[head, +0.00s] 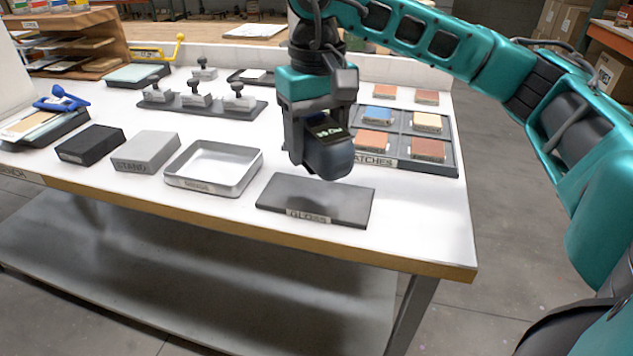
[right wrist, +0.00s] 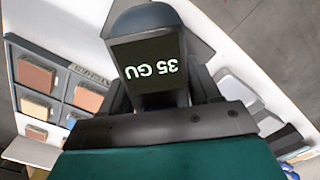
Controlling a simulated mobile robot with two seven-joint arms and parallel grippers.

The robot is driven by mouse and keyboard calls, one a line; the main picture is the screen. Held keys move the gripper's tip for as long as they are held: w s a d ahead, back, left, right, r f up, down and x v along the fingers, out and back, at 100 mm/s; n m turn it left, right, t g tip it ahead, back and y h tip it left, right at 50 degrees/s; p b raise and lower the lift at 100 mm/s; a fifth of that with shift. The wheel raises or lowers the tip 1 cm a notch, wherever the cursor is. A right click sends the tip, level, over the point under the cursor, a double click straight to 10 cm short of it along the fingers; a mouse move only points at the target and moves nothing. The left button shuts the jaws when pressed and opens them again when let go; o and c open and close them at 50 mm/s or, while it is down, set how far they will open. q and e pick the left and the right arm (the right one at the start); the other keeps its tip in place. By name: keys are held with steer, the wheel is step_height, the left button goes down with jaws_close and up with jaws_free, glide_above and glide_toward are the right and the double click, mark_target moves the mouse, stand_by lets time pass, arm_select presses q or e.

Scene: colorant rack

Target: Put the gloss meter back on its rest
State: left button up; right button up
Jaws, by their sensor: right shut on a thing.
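The gloss meter (head: 330,150) is a dark grey block with a lit display, held in my right gripper (head: 318,132). In the right wrist view the gloss meter (right wrist: 148,58) shows "35 GU" between the fingers. The rest is a flat dark grey plate (head: 318,201) with a label reading "GLOSS" on its front edge. It lies near the table's front edge and is bare in the head view. The gloss meter is above the back of the plate and looks apart from it. My left gripper is not in view.
A swatches tray (head: 455,160) with coloured tiles lies to the right behind the plate. A metal tray (head: 213,167), a grey stand block (head: 146,151) and a black block (head: 90,145) stand to its left. A rack of stamps (head: 200,104) lies behind. The table's front right corner is clear.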

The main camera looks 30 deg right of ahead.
mark_target(316, 196)
step_height(316, 196, down, 2)
steer(key=shift+f, duration=0.25)
step_height(316, 196, down, 3)
steer(key=shift+f+b, duration=0.15)
steer(key=shift+b, duration=0.15)
steer(key=shift+f, duration=0.35)
steer(key=shift+f, duration=0.15)
steer(key=o, duration=1.5)
